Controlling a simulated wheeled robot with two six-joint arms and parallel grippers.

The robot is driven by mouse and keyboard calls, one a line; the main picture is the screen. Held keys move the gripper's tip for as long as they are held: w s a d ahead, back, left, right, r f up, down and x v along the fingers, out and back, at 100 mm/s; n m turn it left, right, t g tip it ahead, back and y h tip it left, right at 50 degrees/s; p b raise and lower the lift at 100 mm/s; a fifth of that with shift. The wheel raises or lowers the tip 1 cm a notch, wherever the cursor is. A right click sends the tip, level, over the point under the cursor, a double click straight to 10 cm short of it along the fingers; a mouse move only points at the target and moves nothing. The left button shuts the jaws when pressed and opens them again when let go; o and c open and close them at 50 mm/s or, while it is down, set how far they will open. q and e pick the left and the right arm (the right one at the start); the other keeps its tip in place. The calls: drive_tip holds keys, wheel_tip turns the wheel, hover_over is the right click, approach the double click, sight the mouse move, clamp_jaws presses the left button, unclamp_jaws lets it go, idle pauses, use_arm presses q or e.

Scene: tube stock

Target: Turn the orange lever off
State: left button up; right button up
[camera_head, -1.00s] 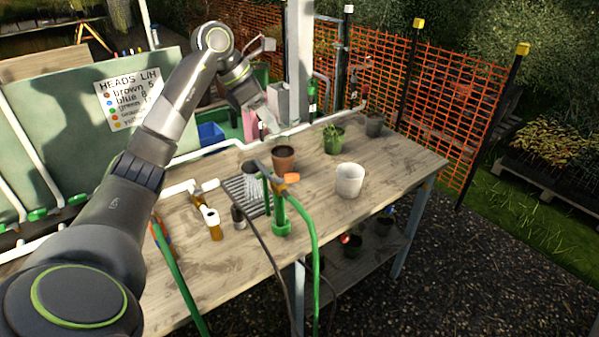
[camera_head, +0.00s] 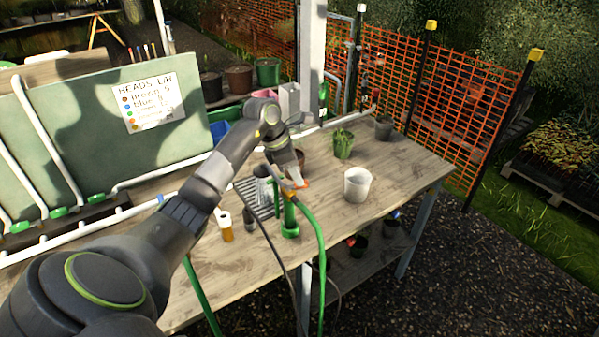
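The orange lever (camera_head: 304,183) sits on top of the green standpipe tap (camera_head: 289,215) near the front of the wooden bench (camera_head: 370,215). Only part of the lever shows, beside my gripper. My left gripper (camera_head: 292,182) reaches down from the upper left. Its tips are at the lever in the picture and hide part of it. I cannot tell whether they touch it, or how far the fingers are apart. My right gripper is not in view.
A green hose (camera_head: 322,250) hangs from the tap over the bench's front edge. A white pot (camera_head: 357,184) stands to the right, a potted plant (camera_head: 343,145) behind. A grey grate (camera_head: 256,196) and a white-topped amber bottle (camera_head: 226,228) are to the left.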

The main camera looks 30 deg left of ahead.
use_arm(q)
drive_tip(key=shift+p+x, duration=0.3)
drive_tip(key=shift+x, duration=1.15)
drive_tip(key=shift+c, duration=0.2)
clamp_jaws()
